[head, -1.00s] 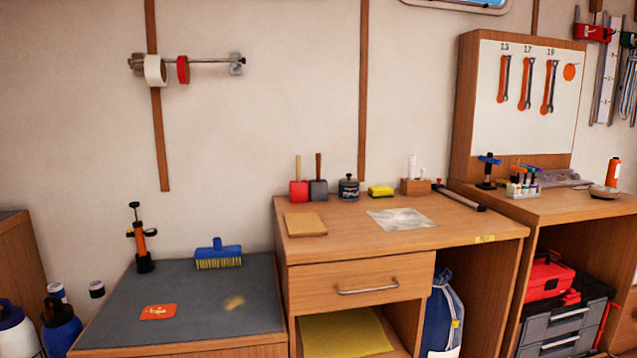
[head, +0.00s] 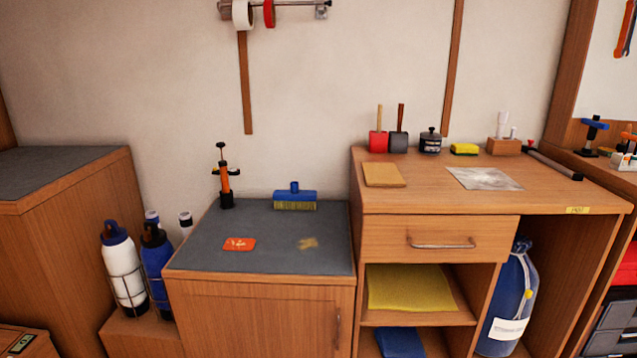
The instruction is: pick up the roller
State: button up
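No thing in view is clearly a roller. A long dark grey cylinder (head: 555,163) with a red end lies on the right rear of the wooden desk top (head: 430,196); it may be the roller, but I cannot tell. My gripper is not in view.
On the desk are a tan board (head: 384,175), a grey sheet (head: 485,178), a yellow sponge (head: 464,149) and a dark pot (head: 430,143). A blue brush (head: 295,198) and orange pump (head: 225,182) stand on the lower grey-topped cabinet (head: 275,235). Bottles (head: 122,262) stand left.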

aim_at(400, 111)
jog(key=i+j+z, duration=0.1)
jog(key=i, duration=0.4)
jog(key=i+j+z, duration=0.1)
jog(key=i, duration=0.4)
jog(key=i+j+z, duration=0.1)
jog(key=i+j, duration=0.2)
jog(key=i, duration=0.2)
jog(key=i+j, duration=0.25)
jog(key=i, duration=0.25)
jog(key=l+z, duration=0.05)
